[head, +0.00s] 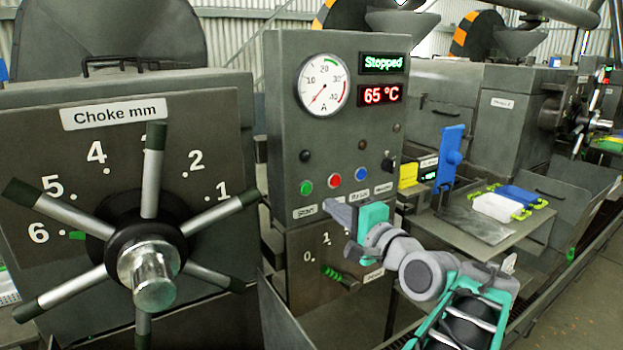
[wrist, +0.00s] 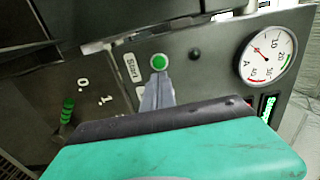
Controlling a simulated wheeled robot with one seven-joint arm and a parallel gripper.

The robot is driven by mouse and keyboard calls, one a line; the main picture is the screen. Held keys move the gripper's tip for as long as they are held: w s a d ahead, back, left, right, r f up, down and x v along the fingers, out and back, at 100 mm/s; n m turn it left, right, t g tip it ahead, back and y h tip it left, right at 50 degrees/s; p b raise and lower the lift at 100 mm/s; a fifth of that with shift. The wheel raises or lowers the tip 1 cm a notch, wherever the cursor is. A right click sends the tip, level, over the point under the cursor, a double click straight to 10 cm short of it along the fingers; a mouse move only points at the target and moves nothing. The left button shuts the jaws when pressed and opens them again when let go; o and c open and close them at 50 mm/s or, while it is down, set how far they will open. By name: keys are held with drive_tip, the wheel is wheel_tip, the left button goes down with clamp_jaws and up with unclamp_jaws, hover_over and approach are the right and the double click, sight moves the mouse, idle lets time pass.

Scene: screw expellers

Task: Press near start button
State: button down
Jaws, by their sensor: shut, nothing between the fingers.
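The green start button (head: 306,188) sits at the left of a row of buttons on the near grey control panel (head: 290,110). In the wrist view the green button (wrist: 159,62) is fully round beside a "Start" label (wrist: 131,68). My gripper (head: 328,207) is shut and empty, its tips pointing at the panel just right of and below the button. In the wrist view my gripper (wrist: 158,78) has its tips at the button's lower edge. I cannot tell whether they touch it. The display (head: 383,63) reads "Stopped".
A red button (head: 335,174) and a blue button (head: 361,173) lie to the right in the same row. A round gauge (head: 323,84) is above. A spoked choke wheel (head: 146,262) sticks out on the left. A lever with a green grip (head: 338,276) is below the panel.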

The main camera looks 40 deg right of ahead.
sight(306, 188)
drive_tip(key=w, duration=0.3)
drive_tip(key=w+p, duration=0.1)
drive_tip(key=w, duration=0.1)
drive_tip(key=w+p, duration=0.1)
drive_tip(key=w, duration=0.2)
drive_tip(key=shift+w+d+f, duration=0.1)
drive_tip(key=shift+w+d, duration=0.15)
drive_tip(key=shift+w, duration=0.05)
drive_tip(key=shift+w+r, duration=0.2)
drive_tip(key=shift+w, duration=0.3)
drive_tip(key=shift+r, duration=0.15)
drive_tip(key=shift+s, duration=0.1)
drive_tip(key=shift+s+f, duration=0.2)
drive_tip(key=shift+s, duration=0.05)
drive_tip(key=s+b, duration=0.3)
drive_tip(key=s, duration=1)
drive_tip(key=shift+s+a, duration=0.3)
drive_tip(key=shift+a, duration=0.1)
